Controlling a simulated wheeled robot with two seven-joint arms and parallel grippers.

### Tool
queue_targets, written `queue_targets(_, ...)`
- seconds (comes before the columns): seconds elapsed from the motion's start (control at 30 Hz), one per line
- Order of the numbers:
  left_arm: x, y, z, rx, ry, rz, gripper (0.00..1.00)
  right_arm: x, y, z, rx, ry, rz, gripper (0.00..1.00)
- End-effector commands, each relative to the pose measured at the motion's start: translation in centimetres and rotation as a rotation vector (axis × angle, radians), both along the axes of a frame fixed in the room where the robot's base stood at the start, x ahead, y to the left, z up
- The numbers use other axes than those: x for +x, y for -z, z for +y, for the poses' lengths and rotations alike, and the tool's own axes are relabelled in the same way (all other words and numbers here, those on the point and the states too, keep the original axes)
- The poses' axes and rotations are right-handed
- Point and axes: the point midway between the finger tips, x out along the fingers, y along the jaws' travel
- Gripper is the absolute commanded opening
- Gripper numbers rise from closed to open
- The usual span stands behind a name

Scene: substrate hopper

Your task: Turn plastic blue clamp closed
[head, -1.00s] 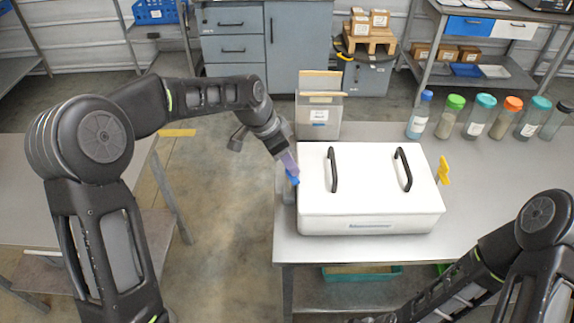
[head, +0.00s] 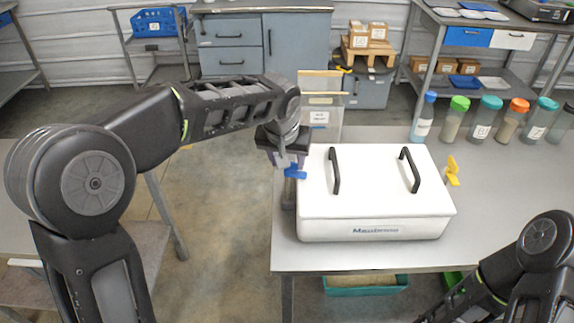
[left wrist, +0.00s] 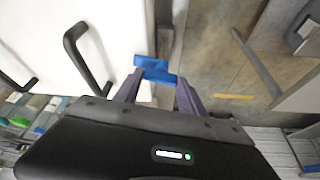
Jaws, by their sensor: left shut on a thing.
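The plastic blue clamp (head: 295,171) is at the left side of a white lidded box (head: 375,205) on the metal table. My left gripper (head: 284,163) reaches down to it from above and behind. In the left wrist view the blue clamp (left wrist: 153,70) sits between the two purple fingertips (left wrist: 157,80), which are shut on it. Part of it sticks out past the fingers, close to the box's edge. A yellow clamp (head: 453,171) is on the box's right side. My right arm enters at the lower right; its gripper is out of view.
Two black handles (head: 335,170) stand up from the lid. A clear container (head: 320,115) stands behind the box, close to my left forearm. Several capped bottles (head: 486,117) line the table's back right.

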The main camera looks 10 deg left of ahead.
Motion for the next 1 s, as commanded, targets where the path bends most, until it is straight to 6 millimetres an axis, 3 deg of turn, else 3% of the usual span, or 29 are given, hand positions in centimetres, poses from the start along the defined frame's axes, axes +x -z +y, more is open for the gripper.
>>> queue_targets(0.4,0.0,0.0,-0.1,-0.001,-0.209,0.0,0.07,0.0,1.5,0.0,0.0,0.0,-0.001,0.35)
queue_targets(0.87,0.0,0.0,-0.1,-0.002,-0.231,0.001,0.07,0.0,1.6,0.0,0.0,0.0,-0.001,0.35)
queue_targets(0.9,0.0,0.0,-0.1,-0.002,-0.231,0.001,0.48,0.0,1.6,0.0,0.0,0.0,-0.001,0.35)
queue_targets(1.0,0.0,0.0,-0.1,-0.002,-0.23,0.001,0.56,0.0,1.6,0.0,0.0,0.0,-0.001,0.35)
